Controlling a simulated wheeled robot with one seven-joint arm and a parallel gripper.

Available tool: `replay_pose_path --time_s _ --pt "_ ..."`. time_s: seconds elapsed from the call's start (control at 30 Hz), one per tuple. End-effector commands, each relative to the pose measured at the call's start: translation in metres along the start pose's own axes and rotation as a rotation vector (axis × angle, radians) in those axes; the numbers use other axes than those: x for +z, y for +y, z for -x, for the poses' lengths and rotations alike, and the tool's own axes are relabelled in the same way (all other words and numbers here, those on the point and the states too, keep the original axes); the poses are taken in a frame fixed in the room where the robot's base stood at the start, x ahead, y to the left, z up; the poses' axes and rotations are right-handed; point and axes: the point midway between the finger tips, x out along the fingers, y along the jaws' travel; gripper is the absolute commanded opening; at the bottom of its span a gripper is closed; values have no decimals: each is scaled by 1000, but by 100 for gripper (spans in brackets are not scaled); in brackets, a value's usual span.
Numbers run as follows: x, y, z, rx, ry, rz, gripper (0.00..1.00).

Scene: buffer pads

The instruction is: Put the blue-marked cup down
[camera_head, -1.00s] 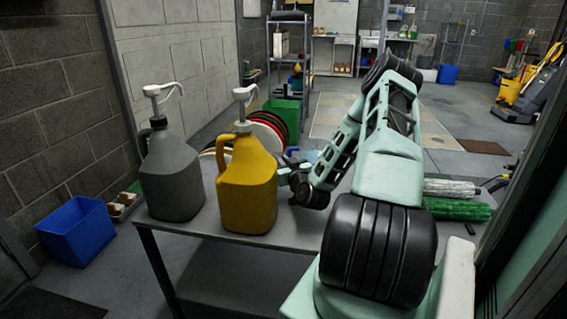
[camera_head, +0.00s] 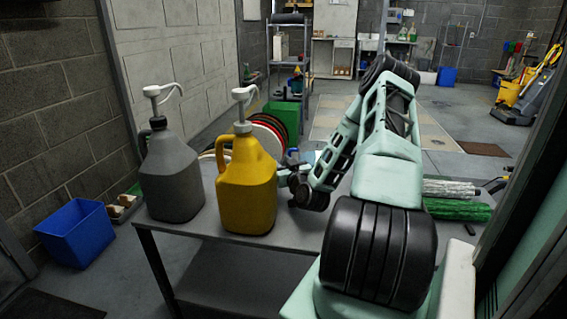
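My arm reaches out over a grey table (camera_head: 290,232) from the lower right. My gripper (camera_head: 292,163) is at the end of the arm, just right of the yellow jug. It is small, dark and partly hidden by the arm, so I cannot tell whether it is open or shut. A small patch of light blue (camera_head: 309,156) shows beside it, behind the arm. I cannot tell whether this is part of the blue-marked cup. No cup can be made out clearly.
A grey pump jug (camera_head: 171,180) and a yellow pump jug (camera_head: 247,188) stand at the table's left. Red and black discs (camera_head: 270,130) are behind them. White and green rolls (camera_head: 457,209) lie to the right. A blue bin (camera_head: 76,234) is on the floor at left.

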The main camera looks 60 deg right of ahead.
Motion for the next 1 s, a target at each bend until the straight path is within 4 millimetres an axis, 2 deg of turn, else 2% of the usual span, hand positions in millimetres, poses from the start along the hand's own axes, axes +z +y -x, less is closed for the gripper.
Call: replay_pose_path --time_s 0.03,0.1,0.4,0.6,0.8,1.0 --pt "7 2 2 3 -22 -1 33" --pt "0 2 4 3 -23 -1 33" --pt "2 0 73 0 -25 -3 33" --pt "-1 0 106 0 -19 -2 33" --pt "-4 0 121 0 -13 -2 33" --pt "-5 0 122 0 -10 -2 33"
